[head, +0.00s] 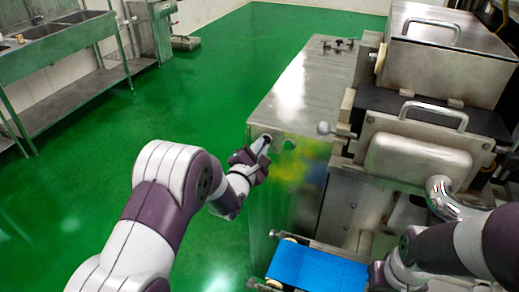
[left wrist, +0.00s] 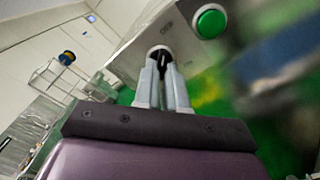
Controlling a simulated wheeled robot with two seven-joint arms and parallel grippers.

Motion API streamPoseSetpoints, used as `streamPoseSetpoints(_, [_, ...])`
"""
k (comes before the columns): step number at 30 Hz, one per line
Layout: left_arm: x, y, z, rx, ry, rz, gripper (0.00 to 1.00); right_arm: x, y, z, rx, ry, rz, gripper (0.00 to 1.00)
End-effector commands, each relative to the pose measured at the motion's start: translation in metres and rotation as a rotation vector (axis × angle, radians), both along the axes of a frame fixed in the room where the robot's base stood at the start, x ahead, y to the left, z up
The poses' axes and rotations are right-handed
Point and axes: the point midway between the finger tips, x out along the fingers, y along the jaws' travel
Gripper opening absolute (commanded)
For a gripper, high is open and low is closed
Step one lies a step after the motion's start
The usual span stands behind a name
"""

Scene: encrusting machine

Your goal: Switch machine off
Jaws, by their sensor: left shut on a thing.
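The machine (head: 315,85) is a large steel unit with a front panel at its left end. A black rotary switch (left wrist: 160,54) in a pale ring sits on that panel, beside a round green button (left wrist: 209,22). The green button also shows in the head view (head: 289,144). My left gripper (left wrist: 163,70) is at the panel with its two fingers close together, shut on the black switch. In the head view the left gripper (head: 262,147) hides most of the switch. My right gripper (head: 377,277) is low at the right, by the blue belt; its fingers are not clear.
A blue conveyor belt (head: 312,272) lies below the panel. A steel hopper lid with a handle (head: 445,52) and a metal housing (head: 418,160) stand at the right. A steel sink bench (head: 60,48) is at the far left. The green floor between is clear.

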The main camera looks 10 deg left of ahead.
Motion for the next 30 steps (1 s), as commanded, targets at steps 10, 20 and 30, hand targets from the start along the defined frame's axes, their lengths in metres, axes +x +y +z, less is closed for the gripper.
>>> streamPoseSetpoints(10, [0.0004, -0.0003, 0.0013, -0.026, 0.002, 0.0, 0.0, 0.0, 0.0, -0.0009, 0.0, 0.0, 0.0, 0.43])
streamPoseSetpoints(20, [0.0004, -0.0002, 0.0013, -0.025, 0.002, 0.0, 0.36, 0.0, 0.0, -0.0009, 0.0, 0.0, 0.0, 0.43])
streamPoseSetpoints(30, [-0.0059, 0.0013, 0.0003, -0.024, 0.002, 0.001, 0.36, 0.0, 0.0, -0.0028, 0.0, 0.0, 0.0, 0.43])
